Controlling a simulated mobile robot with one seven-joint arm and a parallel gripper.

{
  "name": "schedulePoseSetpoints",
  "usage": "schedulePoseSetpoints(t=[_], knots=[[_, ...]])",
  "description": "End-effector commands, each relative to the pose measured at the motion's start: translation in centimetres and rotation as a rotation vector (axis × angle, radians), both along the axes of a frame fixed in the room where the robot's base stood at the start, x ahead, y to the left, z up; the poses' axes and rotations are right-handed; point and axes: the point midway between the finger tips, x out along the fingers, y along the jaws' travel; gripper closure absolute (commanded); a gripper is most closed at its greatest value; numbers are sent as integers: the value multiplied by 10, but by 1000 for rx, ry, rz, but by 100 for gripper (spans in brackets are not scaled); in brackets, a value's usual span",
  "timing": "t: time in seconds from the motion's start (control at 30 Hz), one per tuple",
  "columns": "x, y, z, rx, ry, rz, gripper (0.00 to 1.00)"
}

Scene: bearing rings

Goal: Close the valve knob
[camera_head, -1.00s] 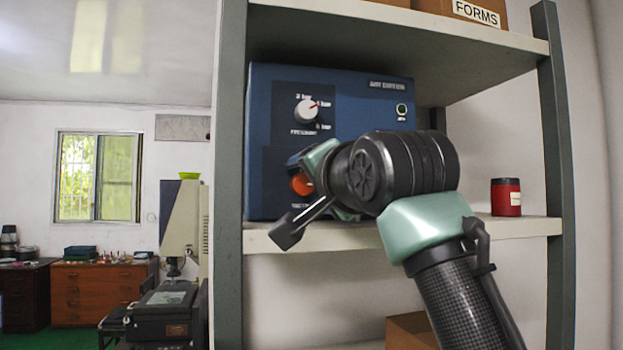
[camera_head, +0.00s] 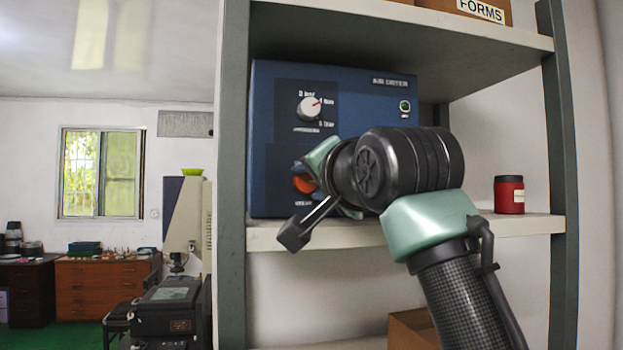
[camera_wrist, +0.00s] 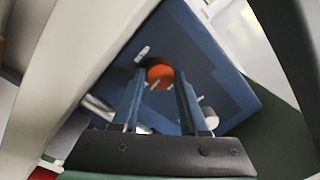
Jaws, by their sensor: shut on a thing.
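The orange-red valve knob (camera_head: 304,184) is on the lower front of the blue air dryer (camera_head: 262,130), which stands on a shelf. My gripper (camera_head: 316,172) is at the knob from the right, and its body hides part of it. In the wrist view the knob (camera_wrist: 160,74) sits between the tips of my two fingers (camera_wrist: 160,86). The fingers are shut on it. How far the knob is turned is hard to read.
A red can (camera_head: 508,194) stands at the shelf's right. Grey shelf posts (camera_head: 232,180) flank the dryer.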

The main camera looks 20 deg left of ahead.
Motion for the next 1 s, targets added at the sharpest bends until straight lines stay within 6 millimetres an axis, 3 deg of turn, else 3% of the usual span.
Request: schedulePoseSetpoints(t=[1.0], knots=[[-1,1,4,-755,-513,-1,100]])
